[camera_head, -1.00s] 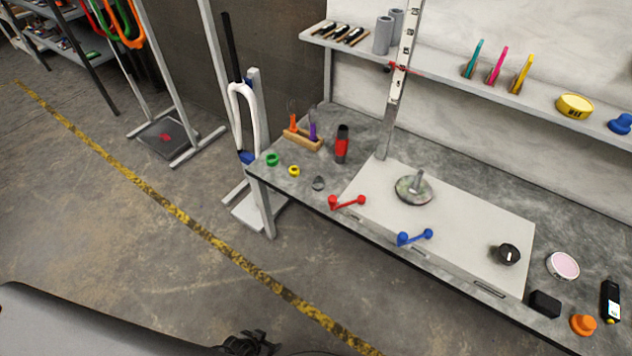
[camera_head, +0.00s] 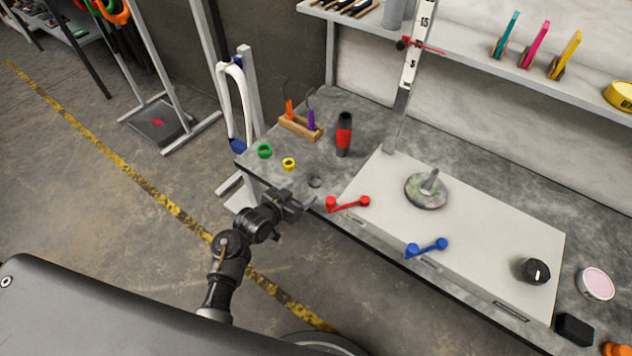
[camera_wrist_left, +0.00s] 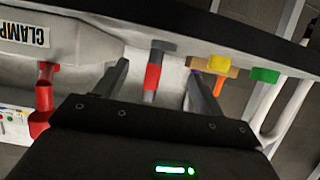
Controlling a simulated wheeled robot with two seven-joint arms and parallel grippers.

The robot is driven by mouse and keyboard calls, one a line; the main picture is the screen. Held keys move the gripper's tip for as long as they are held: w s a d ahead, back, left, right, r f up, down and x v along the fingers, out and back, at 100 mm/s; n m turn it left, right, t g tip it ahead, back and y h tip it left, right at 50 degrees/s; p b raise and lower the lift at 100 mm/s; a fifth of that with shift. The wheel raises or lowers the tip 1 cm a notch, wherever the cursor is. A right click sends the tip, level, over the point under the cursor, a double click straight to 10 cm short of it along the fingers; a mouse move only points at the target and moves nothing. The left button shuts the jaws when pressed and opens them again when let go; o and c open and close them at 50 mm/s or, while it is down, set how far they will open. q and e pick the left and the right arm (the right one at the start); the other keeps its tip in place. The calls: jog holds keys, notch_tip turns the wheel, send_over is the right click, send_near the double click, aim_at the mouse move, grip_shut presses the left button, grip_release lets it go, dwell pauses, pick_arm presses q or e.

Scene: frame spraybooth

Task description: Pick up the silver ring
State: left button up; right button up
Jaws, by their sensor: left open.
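The silver ring (camera_head: 315,182) is a small grey ring lying near the front edge of the grey worktable, between a yellow ring and a red crank. My left gripper (camera_head: 304,200) is open and empty at the table's front edge, just short of the ring and pointing toward it. In the left wrist view, which looks upside down along the tabletop, the silver ring (camera_wrist_left: 163,45) appears between and beyond the two spread fingers (camera_wrist_left: 160,85). The fingers look apart from it. My right gripper is not in view.
A yellow ring (camera_head: 289,163) and green ring (camera_head: 264,151) lie left of the silver ring. A red crank (camera_head: 347,203) sits close on the right, beside a pale panel (camera_head: 385,180). A red and black bottle (camera_head: 344,134) and wooden holder (camera_head: 300,127) stand behind.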

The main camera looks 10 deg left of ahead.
aim_at(319, 178)
pick_arm(q)
jog(key=shift+x, duration=1.15)
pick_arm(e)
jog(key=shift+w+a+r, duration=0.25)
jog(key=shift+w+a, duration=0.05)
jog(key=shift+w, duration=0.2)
pick_arm(q)
jog(key=x, duration=0.2)
jog(key=b+x, duration=0.1)
jog(key=x, duration=0.1)
jog(key=shift+w+a+f, duration=0.15)
jog(key=shift+a+f, duration=0.05)
jog(key=shift+a, duration=0.05)
jog(key=shift+w+d+f, duration=0.15)
jog(key=shift+w, duration=0.25)
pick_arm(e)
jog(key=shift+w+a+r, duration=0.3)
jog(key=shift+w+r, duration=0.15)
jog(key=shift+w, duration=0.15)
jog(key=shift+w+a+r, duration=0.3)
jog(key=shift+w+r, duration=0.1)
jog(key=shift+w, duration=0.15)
pick_arm(q)
jog(key=c, duration=1)
